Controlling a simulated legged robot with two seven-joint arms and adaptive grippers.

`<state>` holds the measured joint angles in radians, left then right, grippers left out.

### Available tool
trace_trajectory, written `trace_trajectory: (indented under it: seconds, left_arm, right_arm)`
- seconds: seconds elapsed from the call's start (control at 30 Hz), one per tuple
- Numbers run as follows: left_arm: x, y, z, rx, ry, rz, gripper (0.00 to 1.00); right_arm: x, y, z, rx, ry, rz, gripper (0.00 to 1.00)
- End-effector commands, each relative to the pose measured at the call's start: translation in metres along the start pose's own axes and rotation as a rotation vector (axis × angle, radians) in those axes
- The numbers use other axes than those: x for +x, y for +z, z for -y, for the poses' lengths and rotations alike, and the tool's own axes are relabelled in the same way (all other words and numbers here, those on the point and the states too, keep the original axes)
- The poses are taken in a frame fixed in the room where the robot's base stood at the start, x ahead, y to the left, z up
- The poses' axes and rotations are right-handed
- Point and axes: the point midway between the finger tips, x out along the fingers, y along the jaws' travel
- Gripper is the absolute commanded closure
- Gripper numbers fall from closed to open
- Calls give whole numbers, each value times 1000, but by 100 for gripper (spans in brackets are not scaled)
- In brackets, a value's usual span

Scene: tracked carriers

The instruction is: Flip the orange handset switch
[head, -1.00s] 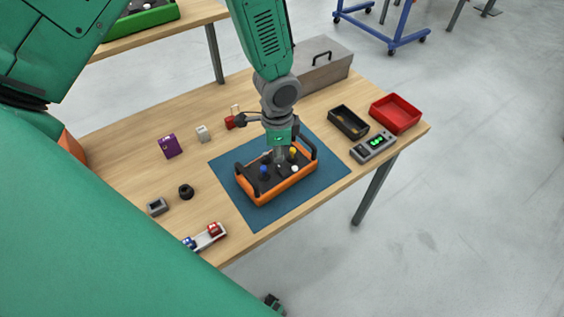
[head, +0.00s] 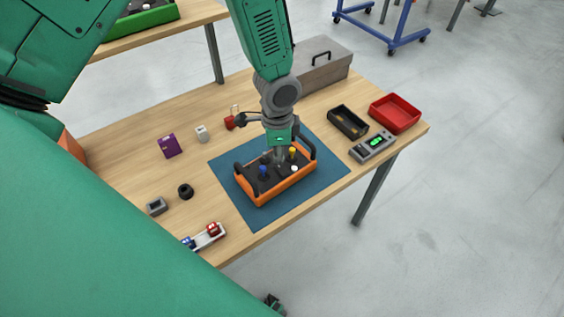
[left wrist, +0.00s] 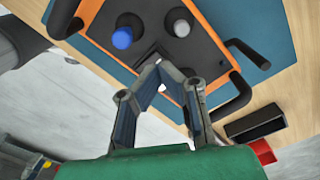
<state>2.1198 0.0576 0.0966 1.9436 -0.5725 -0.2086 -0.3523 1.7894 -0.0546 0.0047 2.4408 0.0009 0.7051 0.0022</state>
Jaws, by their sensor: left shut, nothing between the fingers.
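The orange handset (head: 262,196) with a black top sits on a blue mat (head: 229,180). On its top are a blue knob (head: 263,171), a yellow knob (head: 293,152) and a small white part (head: 294,168). My left gripper (head: 279,163) points down over the middle of the handset, shut and empty. In the left wrist view its fingertips (left wrist: 158,65) meet close above the black top (left wrist: 152,30), near the blue knob (left wrist: 122,38). Whether they touch a switch I cannot tell; the fingers hide that spot.
Black handles (head: 310,146) rise at the handset's ends. A black tray (head: 348,123), a red tray (head: 395,113) and a meter with green digits (head: 373,147) stand to the right. A grey case (head: 322,68) stands behind. Small items, including a purple box (head: 170,146), lie left.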

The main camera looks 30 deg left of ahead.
Motion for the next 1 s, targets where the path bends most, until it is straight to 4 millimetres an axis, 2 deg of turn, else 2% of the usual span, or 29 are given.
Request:
trace_trajectory:
  seconds: [1.0]
  left_arm:
    - [13, 0, 0, 0, 0, 0, 100]
  right_arm:
    - [8, 0, 0, 0, 0, 0, 60]
